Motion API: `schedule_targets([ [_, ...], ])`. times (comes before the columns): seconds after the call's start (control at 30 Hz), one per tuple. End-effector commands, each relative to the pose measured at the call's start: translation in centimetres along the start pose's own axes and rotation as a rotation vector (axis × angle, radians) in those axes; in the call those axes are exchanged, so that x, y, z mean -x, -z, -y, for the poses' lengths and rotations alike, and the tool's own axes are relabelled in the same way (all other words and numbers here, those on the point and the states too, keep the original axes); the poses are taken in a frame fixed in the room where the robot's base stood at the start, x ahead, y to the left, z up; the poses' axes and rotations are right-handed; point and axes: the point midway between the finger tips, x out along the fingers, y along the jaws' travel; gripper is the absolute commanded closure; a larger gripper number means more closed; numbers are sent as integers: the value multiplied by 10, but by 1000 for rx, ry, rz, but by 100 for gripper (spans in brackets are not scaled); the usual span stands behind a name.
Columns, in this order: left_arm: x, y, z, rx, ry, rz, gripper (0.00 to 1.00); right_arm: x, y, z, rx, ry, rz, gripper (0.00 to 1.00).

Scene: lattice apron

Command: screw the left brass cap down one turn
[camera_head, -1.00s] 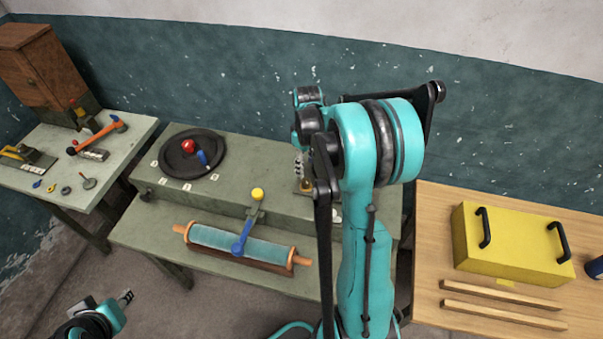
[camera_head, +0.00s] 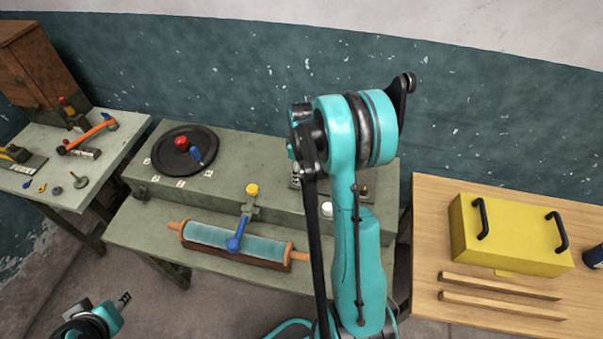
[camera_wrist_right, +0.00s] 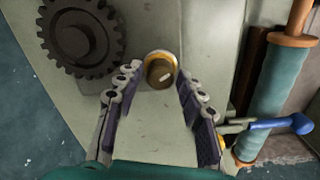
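A round brass cap (camera_wrist_right: 160,72) shows in the right wrist view, between and just beyond the fingertips of my right gripper (camera_wrist_right: 158,76). That gripper is open, with a finger on either side of the cap; I cannot tell whether either touches it.
A dark gear (camera_wrist_right: 80,40) lies beside the cap. A teal roller (camera_head: 215,238) lies in front. A yellow box (camera_head: 505,240) is on the wooden table at right.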

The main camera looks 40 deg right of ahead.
Motion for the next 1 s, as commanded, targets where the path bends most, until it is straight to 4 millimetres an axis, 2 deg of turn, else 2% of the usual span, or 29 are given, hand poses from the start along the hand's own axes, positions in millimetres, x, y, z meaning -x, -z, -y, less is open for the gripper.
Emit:
schedule_targets([
  [0.03,0,0,0,0,0,0,65,0,0,0,0,0,0,81],
  [0.1,0,0,0,0,0,0,65,0,0,0,0,0,0,99],
  [0.57,-3,-2,0,0,0,0,65,0,0,0,-75,0,0,100],
  [1.0,-11,-8,0,0,0,0,65,-1,0,0,-404,0,0,100],
])
